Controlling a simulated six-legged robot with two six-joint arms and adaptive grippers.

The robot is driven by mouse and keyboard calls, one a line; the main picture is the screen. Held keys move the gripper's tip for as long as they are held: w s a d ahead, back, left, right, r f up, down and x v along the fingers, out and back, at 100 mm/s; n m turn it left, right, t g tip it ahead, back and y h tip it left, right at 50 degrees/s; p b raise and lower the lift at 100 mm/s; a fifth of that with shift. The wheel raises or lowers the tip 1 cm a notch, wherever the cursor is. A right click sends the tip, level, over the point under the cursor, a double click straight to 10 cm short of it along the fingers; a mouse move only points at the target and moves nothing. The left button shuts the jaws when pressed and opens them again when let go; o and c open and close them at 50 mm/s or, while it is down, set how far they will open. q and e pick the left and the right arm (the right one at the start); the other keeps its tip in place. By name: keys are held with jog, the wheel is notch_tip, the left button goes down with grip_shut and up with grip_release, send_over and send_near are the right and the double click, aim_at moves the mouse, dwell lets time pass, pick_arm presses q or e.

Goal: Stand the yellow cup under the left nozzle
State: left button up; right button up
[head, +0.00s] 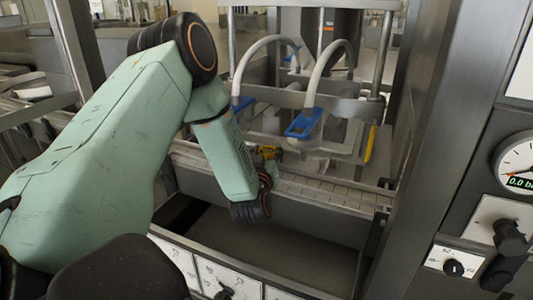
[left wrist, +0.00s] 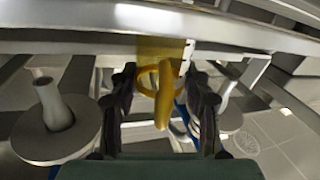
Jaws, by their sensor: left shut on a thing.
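The yellow cup (left wrist: 163,95) shows its handle between the two dark fingers of my left gripper (left wrist: 160,76) in the left wrist view. The gripper is shut on it. In the head view only a small yellow piece of the cup (head: 268,152) shows beside my green left wrist, which hides most of the gripper. The cup is at the conveyor, low in front of the filling machine. The left nozzle hose (head: 262,50) bends down to a blue clip (head: 242,103); its outlet is hard to make out. My right gripper is not in view.
The right hose (head: 340,52) ends at another blue clip (head: 304,123). A slatted conveyor (head: 325,190) runs below, with a metal wall in front. A steel post (head: 435,130) and a panel with a gauge (head: 515,160) stand at right. A yellow bar (head: 371,143) stands right of the hoses.

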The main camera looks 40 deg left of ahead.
pick_arm(q)
jog(key=shift+f+b, duration=0.5)
jog(key=shift+f, duration=0.25)
jog(key=shift+a+r+p, duration=0.2)
jog(key=shift+p, duration=0.2)
jog(key=shift+s+a+r+p, duration=0.1)
jog(key=shift+s+a+p, duration=0.25)
jog(key=shift+a, duration=0.2)
jog(key=shift+s+a+p, duration=0.15)
jog(key=shift+a+p, duration=0.5)
jog(key=shift+a, duration=0.25)
jog(key=shift+s+a+p, duration=0.3)
jog(key=shift+a+p, duration=0.25)
jog(key=shift+a, duration=0.15)
jog(key=shift+s+a+p, duration=0.3)
jog(key=shift+a+p, duration=0.25)
jog(key=shift+a, duration=0.4)
jog(key=shift+s+a+p, duration=0.25)
jog(key=shift+a+p, duration=0.25)
jog(key=shift+a, duration=0.4)
jog(key=shift+s+a, duration=0.15)
jog(key=shift+a, duration=0.4)
jog(key=shift+s+a+f, duration=0.1)
jog(key=shift+s+f, duration=0.05)
jog(key=shift+f, duration=0.15)
